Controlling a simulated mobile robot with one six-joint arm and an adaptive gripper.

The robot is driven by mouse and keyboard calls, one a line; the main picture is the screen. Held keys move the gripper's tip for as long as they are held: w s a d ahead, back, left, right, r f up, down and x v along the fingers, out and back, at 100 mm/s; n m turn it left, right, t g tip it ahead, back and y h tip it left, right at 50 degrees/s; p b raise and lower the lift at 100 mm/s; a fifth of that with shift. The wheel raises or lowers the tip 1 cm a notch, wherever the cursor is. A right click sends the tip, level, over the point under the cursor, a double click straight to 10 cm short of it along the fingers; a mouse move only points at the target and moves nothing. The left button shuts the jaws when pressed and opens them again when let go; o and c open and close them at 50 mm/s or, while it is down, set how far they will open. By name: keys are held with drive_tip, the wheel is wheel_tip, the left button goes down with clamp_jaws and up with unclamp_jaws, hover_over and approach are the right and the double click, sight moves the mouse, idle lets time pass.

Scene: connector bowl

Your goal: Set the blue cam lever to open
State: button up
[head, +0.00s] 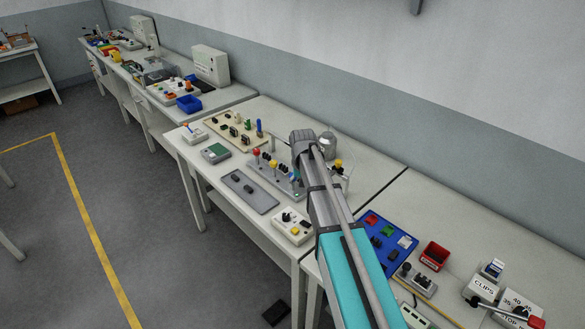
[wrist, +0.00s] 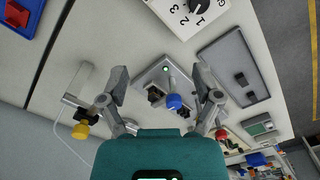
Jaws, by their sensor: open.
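The blue cam lever (wrist: 174,101) has a round blue knob on a short metal shaft, standing on a grey plate with a green lamp. In the wrist view it lies between the fingers of my gripper (wrist: 160,82), closer to the right finger. The gripper is open and I see no finger closed on the knob. In the head view the blue knob (head: 293,174) is partly hidden beside my arm. Whether the lever stands at open cannot be read here.
A red-knobbed lever (head: 256,152) and a yellow-knobbed lever (head: 273,164) stand left of the blue one. A yellow-knobbed fitting (wrist: 80,130) is left in the wrist view. A grey tray (head: 248,190) and a white dial box (head: 293,226) lie in front.

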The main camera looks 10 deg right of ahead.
wheel_tip(320, 180, up, 6)
drive_tip(key=p, duration=0.5)
hover_over(297, 179)
drive_tip(key=a, duration=0.2)
drive_tip(key=shift+s+d+f+m, duration=0.1)
drive_tip(key=shift+s+f+m, duration=0.05)
drive_tip(key=shift+m, duration=0.25)
drive_tip(key=shift+f+b, duration=0.15)
drive_tip(key=shift+b, duration=0.25)
wheel_tip(297, 179, down, 14)
drive_tip(key=b, duration=1.3)
drive_tip(key=shift+r, duration=0.25)
clamp_jaws()
